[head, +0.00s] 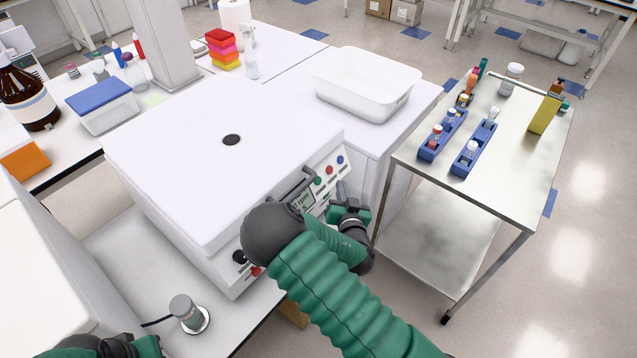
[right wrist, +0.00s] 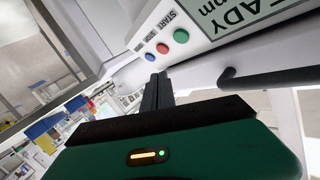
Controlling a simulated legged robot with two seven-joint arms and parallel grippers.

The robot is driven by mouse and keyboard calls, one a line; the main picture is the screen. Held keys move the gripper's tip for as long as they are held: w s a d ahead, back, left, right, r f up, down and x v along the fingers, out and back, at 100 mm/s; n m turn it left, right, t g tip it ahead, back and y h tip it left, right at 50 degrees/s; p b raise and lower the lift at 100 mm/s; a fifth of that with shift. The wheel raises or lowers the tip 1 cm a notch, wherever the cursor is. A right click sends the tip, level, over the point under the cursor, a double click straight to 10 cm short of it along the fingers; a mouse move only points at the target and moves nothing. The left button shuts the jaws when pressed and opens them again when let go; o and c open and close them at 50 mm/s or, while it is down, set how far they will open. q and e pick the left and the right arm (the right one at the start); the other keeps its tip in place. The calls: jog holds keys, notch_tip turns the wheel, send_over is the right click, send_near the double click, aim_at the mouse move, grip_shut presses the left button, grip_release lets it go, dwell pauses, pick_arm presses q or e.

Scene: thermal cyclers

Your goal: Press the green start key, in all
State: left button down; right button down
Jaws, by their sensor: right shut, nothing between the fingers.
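The white benchtop machine (head: 225,150) has a closed lid and a sloped front panel. On the panel is the green start key (head: 318,182), with a red key (head: 329,170) and a blue key (head: 340,160) beside it. In the right wrist view the green key (right wrist: 181,36) lies above and right of the fingertips, near the printed word START. The red key (right wrist: 162,48) and blue key (right wrist: 150,57) are closer to the tips. My right gripper (head: 343,188) is shut and empty, close in front of the panel; the wrist view shows its fingers (right wrist: 157,90) together. I cannot tell any contact. Of my left arm only a part shows at the bottom left.
A dark handle (head: 296,184) juts from the machine's front by the display (head: 303,199). A steel cart (head: 510,190) with tube racks stands at the right. A white tub (head: 366,82) sits behind the machine. A grey cylinder (head: 187,311) stands on the bench front.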

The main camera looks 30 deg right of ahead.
aim_at(318, 181)
jog(key=shift+w+a+f+b, duration=0.3)
jog(key=shift+w+f+b, duration=0.1)
jog(key=shift+w, duration=0.4)
jog(key=shift+w+a+f+b, duration=0.35)
jog(key=shift+w+f, duration=0.1)
jog(key=shift+w, duration=0.3)
jog(key=shift+w+a+f+b, duration=0.3)
jog(key=shift+w+f, duration=0.1)
jog(key=shift+w, duration=0.4)
jog(key=shift+w+a+f, duration=0.1)
jog(key=shift+w+a, duration=0.05)
jog(key=shift+w, duration=0.15)
jog(key=shift+w+a+f+b, duration=0.15)
jog(key=shift+w+b, duration=0.2)
jog(key=shift+b, duration=0.1)
dwell(0.6)
jog(key=shift+s+d+r+p, duration=0.3)
jog(key=shift+s+r+p, duration=0.05)
jog(key=shift+s, duration=0.35)
